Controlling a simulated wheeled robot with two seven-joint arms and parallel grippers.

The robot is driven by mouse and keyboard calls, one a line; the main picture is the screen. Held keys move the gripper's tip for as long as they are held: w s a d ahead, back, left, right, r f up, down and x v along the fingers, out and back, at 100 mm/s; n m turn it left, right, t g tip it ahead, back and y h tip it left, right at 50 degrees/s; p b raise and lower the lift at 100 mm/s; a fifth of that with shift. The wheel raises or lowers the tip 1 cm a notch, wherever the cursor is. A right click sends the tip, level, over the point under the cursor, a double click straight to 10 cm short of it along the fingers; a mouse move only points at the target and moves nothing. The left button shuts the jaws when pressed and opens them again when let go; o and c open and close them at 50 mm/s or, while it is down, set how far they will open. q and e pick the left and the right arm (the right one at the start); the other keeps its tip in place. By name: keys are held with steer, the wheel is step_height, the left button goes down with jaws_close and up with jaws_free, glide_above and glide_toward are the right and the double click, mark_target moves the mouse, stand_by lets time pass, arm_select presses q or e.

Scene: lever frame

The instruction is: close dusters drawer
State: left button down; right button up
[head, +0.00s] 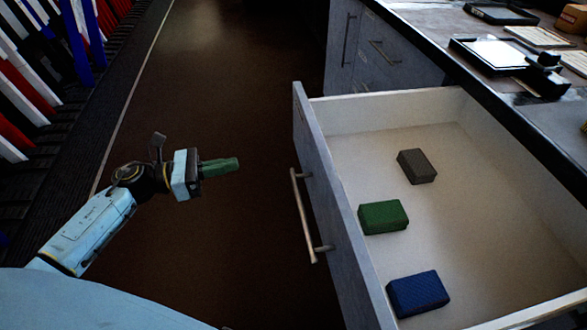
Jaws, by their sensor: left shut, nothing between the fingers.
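The dusters drawer (350,235) is pulled well out from under the counter. Its grey front carries a long metal bar handle (303,215). Inside on the pale floor lie a dark grey duster (417,166), a green duster (383,217) and a blue duster (418,293), apart from each other. My left gripper (236,164) is shut, with its green fingers pointing right toward the drawer front. It is left of the handle and touches nothing. My right gripper is not in view.
The counter (440,40) runs along the right, with a dark tray (490,55) and other items on top. Closed grey cabinets with handles (385,52) stand behind the drawer. The brown floor (220,90) left of the drawer is clear. Red, white and blue slats (60,50) line the far left.

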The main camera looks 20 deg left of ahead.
arm_select(q)
steer(key=m+g, duration=0.1)
steer(key=m, duration=0.1)
steer(key=b, duration=0.1)
glide_toward(306, 155)
steer(key=x, duration=0.7)
steer(key=shift+w+a+f+b, duration=0.1)
steer(key=shift+f+b, duration=0.15)
steer(key=shift+b, duration=0.1)
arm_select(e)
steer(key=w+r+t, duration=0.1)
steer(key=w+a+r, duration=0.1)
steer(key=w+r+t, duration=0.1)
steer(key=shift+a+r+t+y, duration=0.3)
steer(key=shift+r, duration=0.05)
